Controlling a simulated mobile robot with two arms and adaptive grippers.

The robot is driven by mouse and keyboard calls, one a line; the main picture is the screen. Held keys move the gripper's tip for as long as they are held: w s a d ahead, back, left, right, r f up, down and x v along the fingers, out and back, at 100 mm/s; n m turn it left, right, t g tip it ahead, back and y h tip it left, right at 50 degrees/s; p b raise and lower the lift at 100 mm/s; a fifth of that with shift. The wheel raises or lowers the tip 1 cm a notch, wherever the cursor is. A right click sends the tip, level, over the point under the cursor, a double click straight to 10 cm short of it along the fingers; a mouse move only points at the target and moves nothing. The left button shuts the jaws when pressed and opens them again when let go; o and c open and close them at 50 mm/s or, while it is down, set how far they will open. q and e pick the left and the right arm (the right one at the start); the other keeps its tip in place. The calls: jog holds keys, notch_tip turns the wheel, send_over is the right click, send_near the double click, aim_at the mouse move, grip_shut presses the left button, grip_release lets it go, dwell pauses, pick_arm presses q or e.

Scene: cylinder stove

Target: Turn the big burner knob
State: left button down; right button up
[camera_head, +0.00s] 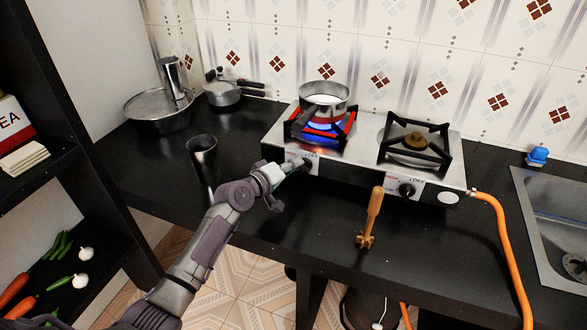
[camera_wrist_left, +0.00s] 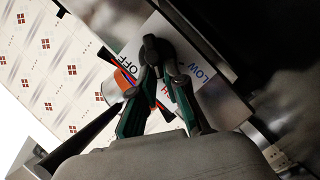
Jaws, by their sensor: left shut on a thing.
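The two-burner stove (camera_head: 345,172) stands on the black counter. Its left knob (camera_head: 307,164) is on the front panel below the left burner. The dark knob (camera_wrist_left: 154,46) also shows in the left wrist view, on a white plate with "OFF" and "LOW" labels. My left gripper (camera_head: 292,167) reaches in from the left and is shut on this knob; its two green-sided fingers (camera_wrist_left: 160,90) sit on either side of it. The left burner shows blue flame (camera_head: 320,128) with red-glowing grate arms, under a metal saucepan (camera_head: 325,97). My right gripper is out of view.
The right burner (camera_head: 415,142) is unlit and bare; its knob (camera_head: 406,188) is on the front panel. A wooden-handled tool (camera_head: 371,215) stands in front. A dark cup (camera_head: 202,155) is left of my arm. An orange hose (camera_head: 505,230) and a sink (camera_head: 555,225) are right.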

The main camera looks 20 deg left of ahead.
pick_arm(q)
jog(key=shift+d+f, duration=0.1)
jog(key=shift+f, duration=0.05)
jog(key=c, duration=1.2)
grip_release()
jog(key=shift+w, duration=0.1)
jog(key=v, duration=1.2)
